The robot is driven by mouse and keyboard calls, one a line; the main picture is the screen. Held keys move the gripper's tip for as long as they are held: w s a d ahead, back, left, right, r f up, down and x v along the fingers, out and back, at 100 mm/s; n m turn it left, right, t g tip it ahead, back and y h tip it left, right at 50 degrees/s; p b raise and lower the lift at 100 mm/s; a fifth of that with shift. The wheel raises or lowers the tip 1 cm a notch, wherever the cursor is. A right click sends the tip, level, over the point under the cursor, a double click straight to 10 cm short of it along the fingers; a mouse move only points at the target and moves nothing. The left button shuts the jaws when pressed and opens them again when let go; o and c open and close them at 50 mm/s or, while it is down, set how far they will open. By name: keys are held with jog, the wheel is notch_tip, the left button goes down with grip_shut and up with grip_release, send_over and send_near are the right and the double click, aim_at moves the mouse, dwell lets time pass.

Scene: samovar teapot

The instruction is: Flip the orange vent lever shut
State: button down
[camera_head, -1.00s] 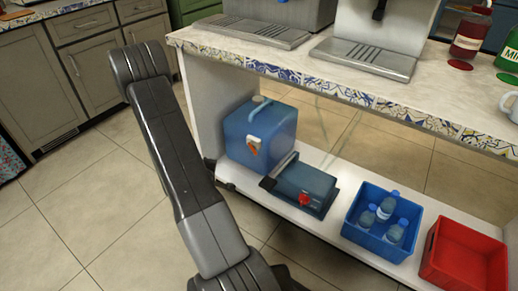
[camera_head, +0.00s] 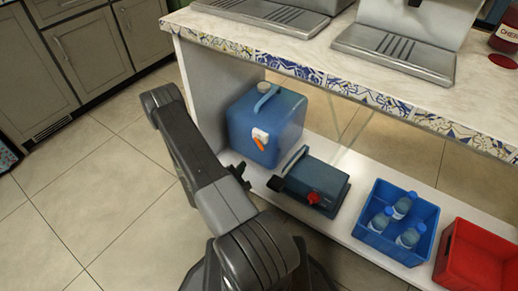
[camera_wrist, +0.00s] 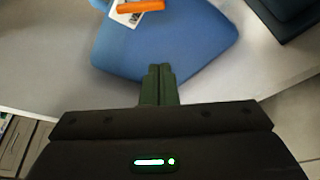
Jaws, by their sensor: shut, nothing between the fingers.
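The orange vent lever (camera_head: 258,144) sits on a white plate on the front face of a blue jug (camera_head: 285,118), which stands on the lower shelf. In the wrist view the orange lever (camera_wrist: 140,6) lies across the white plate at the top edge, partly cut off. The blue jug (camera_wrist: 170,50) fills the upper middle there. My gripper (camera_wrist: 158,84) is shut and empty, its fingertips over the lower edge of the jug, below the lever; I cannot tell whether they touch it. In the head view my gripper (camera_head: 238,172) shows dark and small near the shelf edge, left of the jug's base.
A dark blue box with a red knob (camera_head: 313,198) stands right of the jug. A blue bin with bottles (camera_head: 370,238) and a red bin (camera_head: 478,256) stand further right on the shelf. The countertop (camera_head: 300,46) overhangs above. The floor to the left is clear.

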aim_at(260, 143)
dwell(0.3)
jog(key=b+x, duration=0.3)
jog(key=x, duration=0.7)
jog(key=shift+s+d+r, duration=0.45)
jog(key=shift+d+r, duration=0.15)
jog(key=shift+s+d+r, duration=0.45)
jog(key=shift+d+r, duration=0.15)
jog(key=shift+d, duration=0.05)
